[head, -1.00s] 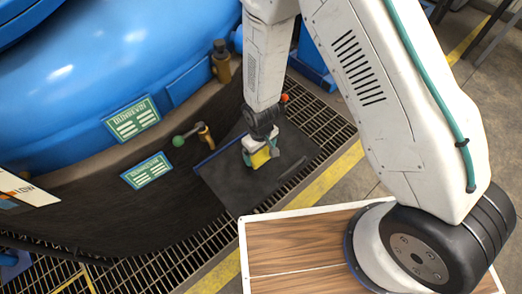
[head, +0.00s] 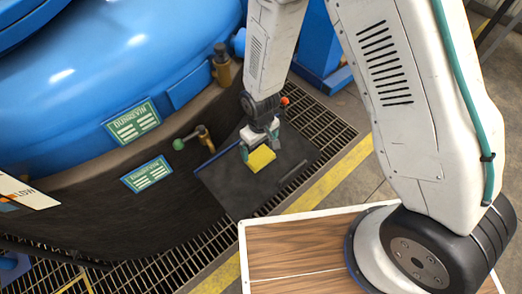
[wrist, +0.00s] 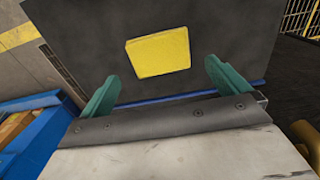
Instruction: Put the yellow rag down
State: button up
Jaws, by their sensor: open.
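The yellow rag (head: 261,158) lies as a flat folded block on a dark mat (head: 232,198) on the floor grating. It also shows in the wrist view (wrist: 158,53), lying beyond my fingertips on the dark surface. My gripper (head: 259,147) is just above and beside the rag, with its green fingers apart. In the wrist view my gripper (wrist: 159,80) is open, with nothing between its fingers. The rag appears clear of both fingers there.
A blue tank (head: 110,75) with green labels curves along the left. A valve handle (head: 192,138) stands left of the mat. A wooden-topped surface (head: 290,262) is at the front. A yellow floor stripe (head: 325,182) runs right of the grating.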

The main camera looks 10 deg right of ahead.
jog(key=shift+d+r, duration=0.1)
jog(key=shift+r, duration=0.95)
jog(key=s+d+r+m, duration=0.15)
jog(key=d+r, duration=0.45)
jog(key=r, duration=0.6)
jog(key=d+r+m, duration=0.2)
jog(key=d+r, duration=0.3)
jog(key=r, duration=0.7)
jog(key=s+d+r+m, duration=0.1)
jog(key=s+d+r, duration=0.4)
jog(key=s+r, duration=0.2)
jog(key=s+d+r+m+t, duration=0.1)
jog(key=s+d+r, duration=0.4)
jog(key=s, duration=0.6)
notch_tip(320, 180, up, 2)
jog(key=shift+r+m, duration=0.1)
jog(key=shift+m, duration=0.55)
